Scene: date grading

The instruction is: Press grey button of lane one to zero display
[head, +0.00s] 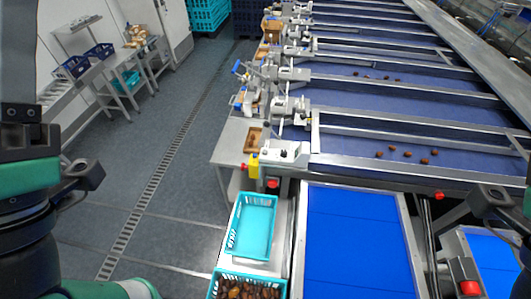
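Grey control boxes stand at the left ends of the blue sorting lanes; the nearest box (281,151) has small buttons on top, too small to tell which is grey. No readable display or lane number shows, so I cannot tell which lane is lane one. My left gripper (82,181) is at the left, over the floor and well apart from the boxes. My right gripper (489,201) is at the right, above the front conveyor frame. Neither holds anything visible, but their finger gaps are not clear.
A teal empty crate (252,226) and a teal crate of dates (221,276) stand beside the blue front belt (356,243). A red button (272,184) and yellow part (254,167) sit below the nearest box. Loose dates (407,154) lie on the nearest lane. The grey floor (190,180) is open.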

